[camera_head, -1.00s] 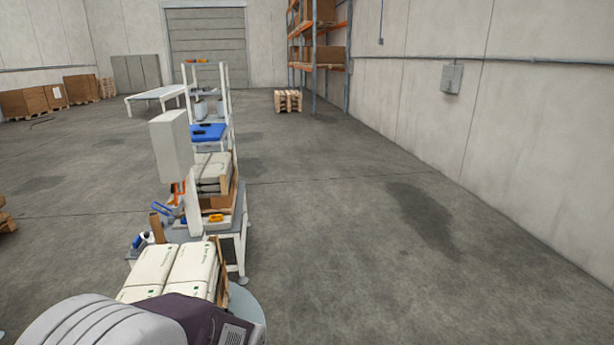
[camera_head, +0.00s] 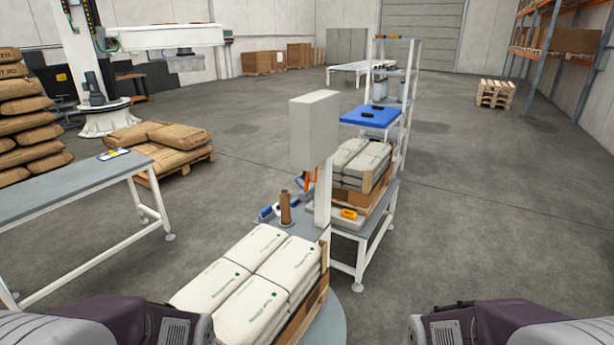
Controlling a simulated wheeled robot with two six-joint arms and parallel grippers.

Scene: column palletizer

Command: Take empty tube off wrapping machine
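A brown cardboard tube (camera_head: 285,209) stands upright behind the white sacks. It looks bare, with no film seen on it. The wrapping machine's white mast (camera_head: 323,190) with a grey-white box (camera_head: 314,128) on top rises just right of the tube. I cannot tell whether the tube sits on the machine or on the grey table top behind the sacks. My arms show only as links at the bottom left and bottom right edges. Both grippers are out of view.
White sacks (camera_head: 240,285) on a pallet stand on a round grey turntable (camera_head: 340,325) in front. A table (camera_head: 375,212) behind holds more sacks and an orange tool (camera_head: 349,214). A grey bench (camera_head: 70,190) is at left. Floor at right is clear.

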